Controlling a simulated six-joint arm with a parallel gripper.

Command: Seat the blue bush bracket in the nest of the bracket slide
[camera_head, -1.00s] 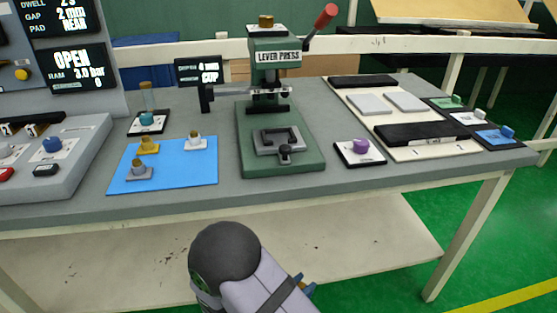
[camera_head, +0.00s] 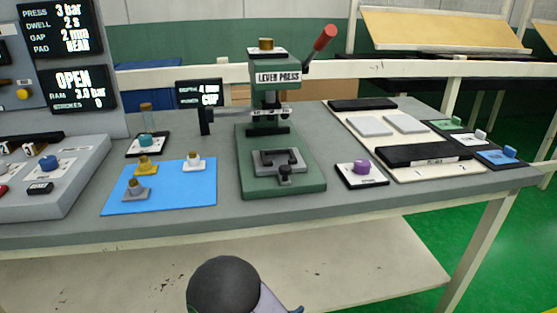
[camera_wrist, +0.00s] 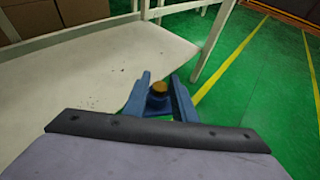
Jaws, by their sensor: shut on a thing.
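In the wrist view my gripper (camera_wrist: 160,96) is shut on the blue bush bracket (camera_wrist: 157,103), which has a brass-coloured bush on top. The bracket sits between the two blue fingers, above the floor and beside the table's lower shelf. Its underside is hidden. The bracket slide (camera_head: 263,161), a grey plate with a dark nest outline and a front knob, lies on the base of the green lever press (camera_head: 250,187). The nest looks empty.
A blue mat (camera_head: 190,202) left of the press holds a yellow, a white and a grey bracket. A purple knob (camera_head: 361,167) on a pad stands right of the press. The table's front edge (camera_head: 350,204) lies between my arm and the press.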

